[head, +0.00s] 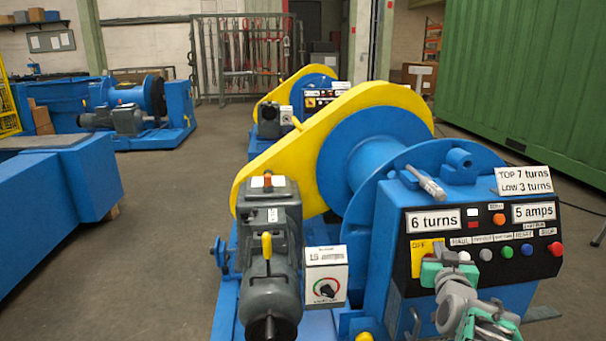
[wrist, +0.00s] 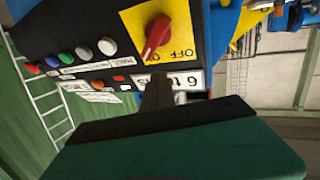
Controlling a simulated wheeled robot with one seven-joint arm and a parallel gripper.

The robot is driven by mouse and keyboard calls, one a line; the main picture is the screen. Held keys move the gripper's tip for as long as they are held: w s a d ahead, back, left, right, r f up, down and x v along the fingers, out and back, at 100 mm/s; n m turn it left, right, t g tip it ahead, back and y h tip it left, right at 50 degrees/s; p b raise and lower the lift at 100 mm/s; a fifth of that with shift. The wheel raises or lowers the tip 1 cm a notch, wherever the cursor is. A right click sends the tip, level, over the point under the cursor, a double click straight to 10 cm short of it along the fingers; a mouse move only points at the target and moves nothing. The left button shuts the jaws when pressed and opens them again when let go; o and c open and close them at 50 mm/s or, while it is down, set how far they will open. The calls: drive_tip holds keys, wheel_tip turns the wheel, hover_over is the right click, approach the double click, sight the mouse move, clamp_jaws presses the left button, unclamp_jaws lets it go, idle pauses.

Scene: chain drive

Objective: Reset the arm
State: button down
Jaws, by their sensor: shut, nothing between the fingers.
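My gripper (head: 440,256) is in front of the black control panel (head: 400,268) of the blue and yellow chain drive machine. In the wrist view its dark fingers (wrist: 158,92) are together with nothing between them. They point at the panel just below a red rotary switch (wrist: 154,38) on a yellow plate (wrist: 178,22) marked OFF. The fingers look apart from the switch, but the exact gap cannot be told. In the head view the yellow plate (head: 420,248) shows partly, and my gripper hides the switch.
A row of coloured push buttons (head: 506,252) runs right of my gripper, ending in a red one (head: 555,248). A grey motor (head: 272,255) and a white switch box (head: 326,273) stand to the left. A green container wall (head: 520,80) is behind. Open floor (head: 160,230) lies at left.

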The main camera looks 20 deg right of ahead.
drive_tip(key=w+a+r+n+g+y+p, duration=0.25)
drive_tip(key=a+r+p, duration=0.3)
drive_tip(key=a, duration=0.55)
drive_tip(key=w+a+r+n+g+y+p, duration=0.1)
drive_tip(key=a+r+y+p, duration=0.35)
drive_tip(key=a+p, duration=0.4)
drive_tip(key=s+a+r+n+g+y+p, duration=0.1)
drive_tip(key=s+a+r+g+p, duration=0.2)
drive_tip(key=s+a+p, duration=0.3)
drive_tip(key=s+a+r+n+g+y+p, duration=0.1)
drive_tip(key=s+a+r+g+p, duration=0.3)
drive_tip(key=s+a, duration=0.6)
drive_tip(key=shift+s+a+r+n+p, duration=0.15)
drive_tip(key=shift+a+r+n+p, duration=0.2)
drive_tip(key=shift+a+r+p, duration=0.6)
drive_tip(key=shift+a+f, duration=0.15)
drive_tip(key=shift+a, duration=0.15)
